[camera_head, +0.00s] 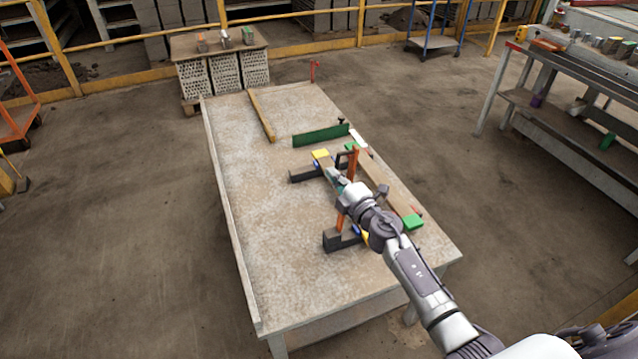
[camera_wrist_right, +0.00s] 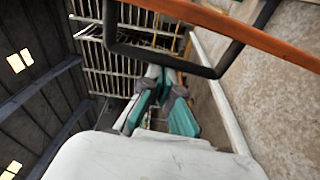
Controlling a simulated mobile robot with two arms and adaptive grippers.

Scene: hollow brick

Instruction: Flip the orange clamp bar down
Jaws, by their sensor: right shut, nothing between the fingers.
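The orange clamp bar (camera_head: 354,162) shows beside my right wrist in the head view, standing up above the table fixture. More orange (camera_head: 340,220) shows below the wrist; the stretch between is hidden by my arm. In the right wrist view the orange bar (camera_wrist_right: 240,30) crosses the top right, with a dark U-shaped handle (camera_wrist_right: 165,62) joined to it. My right gripper (camera_head: 333,173) is shut and empty, close beside the bar. Its teal fingers (camera_wrist_right: 165,95) appear below the handle in the wrist view; I cannot tell whether they touch it. My left gripper is out of view.
The fixture has dark blocks (camera_head: 304,175) on the worktable (camera_head: 260,240). A wooden beam (camera_head: 390,185) with a green end block (camera_head: 413,222) lies to the right. The table's left side is clear.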

